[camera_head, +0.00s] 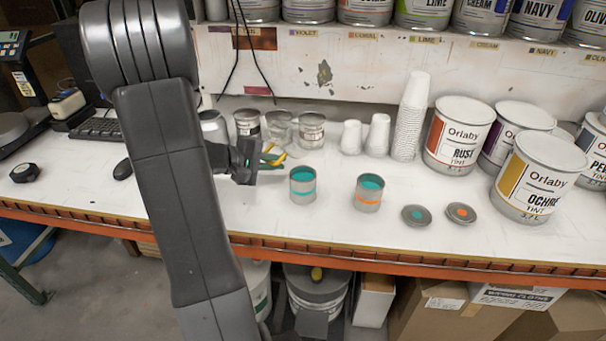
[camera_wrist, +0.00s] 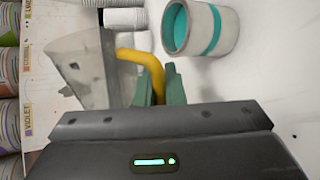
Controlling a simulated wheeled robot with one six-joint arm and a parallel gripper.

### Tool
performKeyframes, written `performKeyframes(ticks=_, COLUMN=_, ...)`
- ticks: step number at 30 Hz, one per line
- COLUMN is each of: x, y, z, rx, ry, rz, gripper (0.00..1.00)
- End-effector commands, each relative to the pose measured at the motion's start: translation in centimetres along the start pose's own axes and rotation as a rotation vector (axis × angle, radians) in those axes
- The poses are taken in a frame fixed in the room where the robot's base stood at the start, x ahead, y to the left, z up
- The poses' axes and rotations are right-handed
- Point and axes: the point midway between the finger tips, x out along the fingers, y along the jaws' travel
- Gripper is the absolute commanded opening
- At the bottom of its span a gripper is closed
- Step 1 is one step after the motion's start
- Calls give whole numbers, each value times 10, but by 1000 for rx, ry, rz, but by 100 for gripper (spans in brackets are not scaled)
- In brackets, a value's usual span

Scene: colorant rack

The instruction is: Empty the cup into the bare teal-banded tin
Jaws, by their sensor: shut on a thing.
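My gripper (camera_head: 258,160) is shut on the curved yellow handle (camera_wrist: 145,62) of a grey, spotted cup (camera_wrist: 80,65). In the wrist view, the green fingers close around the handle. The cup's contents are hidden, and in the head view I cannot clearly separate its body from the tins behind. The teal-banded tin (camera_head: 303,194) stands upright and lidless on the bench, just right of my gripper. It also shows in the wrist view (camera_wrist: 222,30), apart from the cup. Its inside looks teal; I cannot tell whether that is paint.
An orange-banded open tin (camera_head: 367,203), also teal inside, stands farther right. Lids with a teal dot (camera_head: 417,215) and an orange dot (camera_head: 461,212) lie beside it. White cup stacks (camera_head: 410,120) and large paint cans (camera_head: 455,140) stand behind and right. The bench front is clear.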

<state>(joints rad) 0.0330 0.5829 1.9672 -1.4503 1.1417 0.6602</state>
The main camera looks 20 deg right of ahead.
Motion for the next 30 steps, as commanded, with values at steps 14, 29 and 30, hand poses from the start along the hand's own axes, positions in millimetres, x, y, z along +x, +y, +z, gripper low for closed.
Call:
performKeyframes(ticks=14, x=-1, y=2, z=0, rx=58, ry=27, rz=2, gripper=0)
performKeyframes(ticks=29, x=-2, y=4, z=0, rx=122, ry=55, rz=4, gripper=0)
performKeyframes(ticks=30, x=-2, y=4, z=0, rx=126, ry=57, rz=4, gripper=0)
